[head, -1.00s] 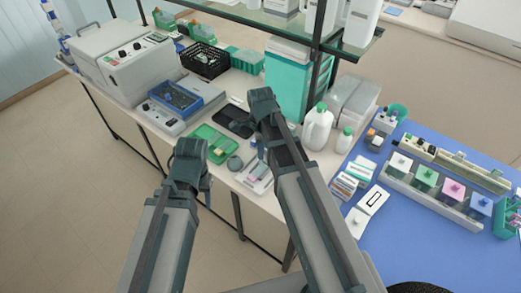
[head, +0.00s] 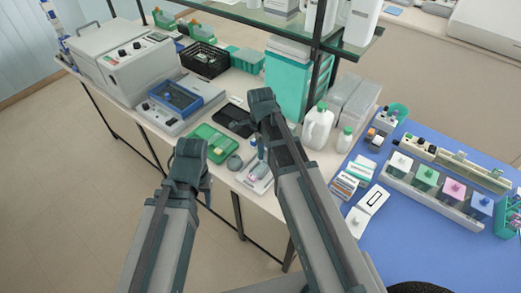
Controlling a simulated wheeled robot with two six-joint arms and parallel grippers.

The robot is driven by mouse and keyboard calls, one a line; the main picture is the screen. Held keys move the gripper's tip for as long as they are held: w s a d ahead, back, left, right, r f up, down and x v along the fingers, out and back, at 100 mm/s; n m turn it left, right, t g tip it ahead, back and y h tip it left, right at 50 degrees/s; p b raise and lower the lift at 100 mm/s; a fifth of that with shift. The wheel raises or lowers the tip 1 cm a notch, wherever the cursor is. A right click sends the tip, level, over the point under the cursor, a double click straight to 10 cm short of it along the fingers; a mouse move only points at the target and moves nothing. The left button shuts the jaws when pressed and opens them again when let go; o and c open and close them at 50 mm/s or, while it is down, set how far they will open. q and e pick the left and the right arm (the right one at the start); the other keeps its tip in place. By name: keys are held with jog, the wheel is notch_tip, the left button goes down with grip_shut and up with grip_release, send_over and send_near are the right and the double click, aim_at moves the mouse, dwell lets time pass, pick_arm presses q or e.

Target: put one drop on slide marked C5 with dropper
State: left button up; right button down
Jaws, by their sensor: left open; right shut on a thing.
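My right gripper (head: 256,138) is over the front part of the bench, mostly hidden behind its own arm. It is shut on a thin item, probably the dropper, too small and covered to make out. Just below it a small white and grey holder (head: 254,180) with a pinkish spot lies near the bench edge. My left gripper (head: 204,182) is open and empty in front of the bench edge. A green tray (head: 199,150) with pale and yellow pieces lies left of the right gripper. No C5 mark can be read, so I cannot tell which slide it is.
A rounded grey object (head: 234,163) sits beside the green tray, and a black tray (head: 232,113) lies behind. White bottles (head: 317,127) stand to the right. A blue mat (head: 390,250) holds boxes and a row of staining jars (head: 426,178). A glass shelf (head: 345,42) overhangs the back.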

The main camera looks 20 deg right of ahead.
jog(key=shift+f+b, duration=0.3)
dwell(1.2)
jog(key=shift+r, duration=0.15)
notch_tip(320, 180, up, 7)
jog(key=p, duration=0.7)
dwell(0.6)
